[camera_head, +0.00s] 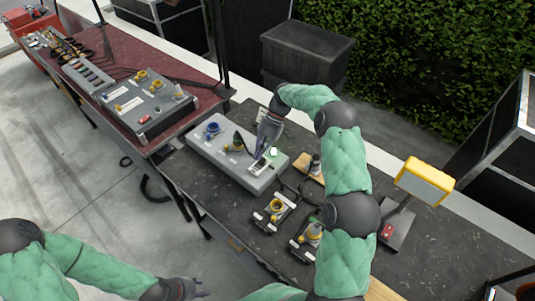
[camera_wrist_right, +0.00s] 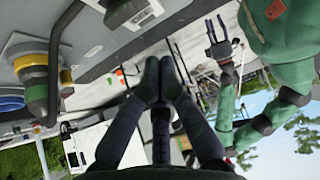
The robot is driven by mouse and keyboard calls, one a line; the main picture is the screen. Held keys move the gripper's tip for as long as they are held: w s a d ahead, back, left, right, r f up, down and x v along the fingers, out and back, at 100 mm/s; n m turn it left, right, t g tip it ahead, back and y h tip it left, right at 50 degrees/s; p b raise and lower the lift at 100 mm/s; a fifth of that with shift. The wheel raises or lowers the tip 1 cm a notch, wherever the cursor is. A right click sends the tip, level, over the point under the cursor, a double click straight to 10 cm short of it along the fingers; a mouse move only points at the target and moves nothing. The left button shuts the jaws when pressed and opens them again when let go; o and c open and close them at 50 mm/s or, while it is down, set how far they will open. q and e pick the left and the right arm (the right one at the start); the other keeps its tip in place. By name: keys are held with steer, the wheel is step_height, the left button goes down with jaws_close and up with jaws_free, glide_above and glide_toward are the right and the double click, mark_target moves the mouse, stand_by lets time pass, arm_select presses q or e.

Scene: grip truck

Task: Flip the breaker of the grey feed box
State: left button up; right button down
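The light grey feed box (camera_head: 215,160) lies on the dark table in the head view, with a blue socket, a yellow-ringed socket and a pale breaker panel (camera_head: 259,166) at its right end. My right gripper (camera_head: 262,153) is over that end, close to the panel; contact cannot be told. In the right wrist view its fingertips (camera_wrist_right: 159,72) are together with nothing seen between them. The box (camera_wrist_right: 105,35) fills the top left there, with a white-framed panel (camera_wrist_right: 140,13) at the top. My left gripper (camera_head: 198,288) is low in the head view, away from the box, fingers apart and empty.
A darker grey box (camera_head: 150,113) with yellow sockets sits on the red-topped table (camera_head: 115,55). Connectors (camera_head: 272,212) with yellow parts and a yellow work light (camera_head: 424,181) stand right of the feed box. My right arm hides part of the table.

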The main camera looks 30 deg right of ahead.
steer(key=shift+s+d+r, duration=0.1)
steer(key=shift+d+r, duration=0.45)
steer(key=shift+d, duration=0.25)
arm_select(q)
steer(key=shift+s+r, duration=0.15)
steer(key=shift+r, duration=0.15)
arm_select(e)
steer(key=w+d+r, duration=0.3)
steer(key=d, duration=0.3)
steer(key=shift+w+d, duration=0.25)
steer(key=shift+d, duration=0.1)
arm_select(q)
steer(key=shift+r+p, duration=0.1)
steer(key=shift+p, duration=0.25)
arm_select(e)
steer(key=shift+r, duration=0.1)
